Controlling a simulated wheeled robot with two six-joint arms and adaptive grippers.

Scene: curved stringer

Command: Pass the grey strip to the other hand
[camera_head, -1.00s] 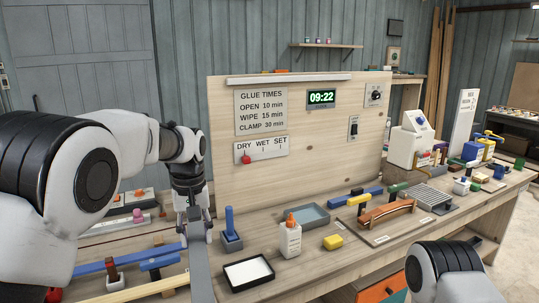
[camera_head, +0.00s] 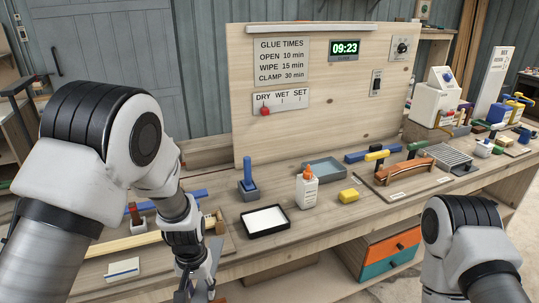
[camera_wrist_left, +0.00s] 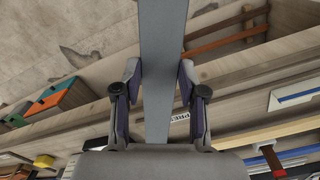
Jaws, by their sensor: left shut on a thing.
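The grey strip (camera_wrist_left: 163,40) is long and flat. In the left wrist view it runs from the top edge down between the fingers of my left gripper (camera_wrist_left: 160,88), which is shut on it. In the head view the left gripper (camera_head: 196,288) points down at the lower edge, in front of the bench, and part of the grey strip (camera_head: 215,256) shows beside it. The rest of the strip is hidden or out of frame. My right arm shows at the lower right, but its gripper is out of view.
The bench holds a black-rimmed tray (camera_head: 266,221), a glue bottle (camera_head: 307,189), a yellow block (camera_head: 348,196), a blue tool in a holder (camera_head: 248,184) and a curved wooden piece (camera_head: 405,172). Orange and teal drawers (camera_head: 388,256) are below. Open floor lies in front.

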